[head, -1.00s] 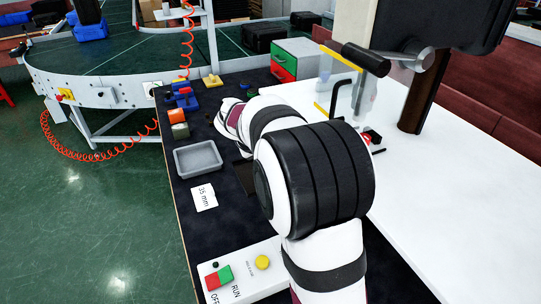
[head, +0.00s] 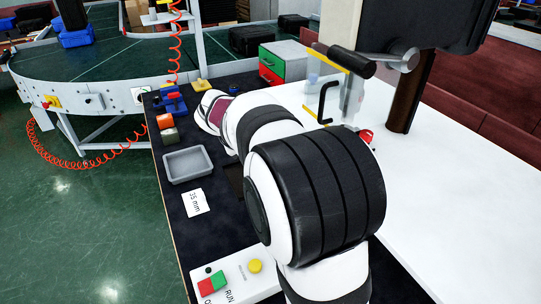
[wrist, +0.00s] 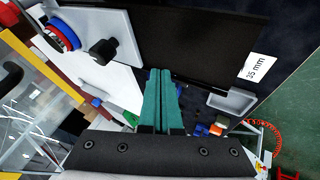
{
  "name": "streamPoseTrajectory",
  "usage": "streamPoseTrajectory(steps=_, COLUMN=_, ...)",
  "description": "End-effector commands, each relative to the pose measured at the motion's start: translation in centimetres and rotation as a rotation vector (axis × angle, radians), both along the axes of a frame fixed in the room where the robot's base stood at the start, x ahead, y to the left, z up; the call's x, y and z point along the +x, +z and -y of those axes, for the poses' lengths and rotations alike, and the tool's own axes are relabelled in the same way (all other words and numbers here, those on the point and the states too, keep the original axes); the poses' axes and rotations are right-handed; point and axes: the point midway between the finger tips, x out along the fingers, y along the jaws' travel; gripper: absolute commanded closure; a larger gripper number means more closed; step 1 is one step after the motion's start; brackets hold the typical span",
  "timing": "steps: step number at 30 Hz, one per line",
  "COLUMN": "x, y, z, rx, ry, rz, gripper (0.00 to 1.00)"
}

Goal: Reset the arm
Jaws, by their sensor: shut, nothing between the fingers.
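My gripper (wrist: 161,88) shows in the wrist view as two teal fingers side by side, shut with nothing between them. It is above the dark bench mat, near a white machine part on the left. In the head view my white and black arm reaches over the dark mat, and the gripper itself is hidden behind the arm.
A grey tray (head: 188,164) and a "35 mm" card (head: 195,203) lie on the dark mat (head: 180,235). A RUN/OFF button box (head: 240,272) is in front. A clear guard with a black handle (head: 325,100) stands on the white table (head: 465,190). The curved conveyor (head: 100,65) is behind.

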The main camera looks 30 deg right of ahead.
Motion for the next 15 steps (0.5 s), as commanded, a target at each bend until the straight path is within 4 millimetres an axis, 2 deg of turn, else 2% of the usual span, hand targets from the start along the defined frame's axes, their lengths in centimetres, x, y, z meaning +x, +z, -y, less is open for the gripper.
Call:
streamPoseTrajectory(steps=3, x=-1.1, y=2.6, z=-1.6, rx=0.001, ry=0.003, rz=0.004, gripper=1.0)
streamPoseTrajectory(steps=6, x=-1.8, y=4.1, z=-2.4, rx=0.001, ry=0.002, rz=0.003, gripper=1.0)
streamPoseTrajectory(steps=13, x=-2.5, y=5.0, z=-3.0, rx=0.004, ry=-0.001, rz=-0.002, gripper=1.0)
streamPoseTrajectory(steps=15, x=-4.0, y=4.7, z=-3.4, rx=0.033, ry=-0.016, rz=-0.015, gripper=1.0)
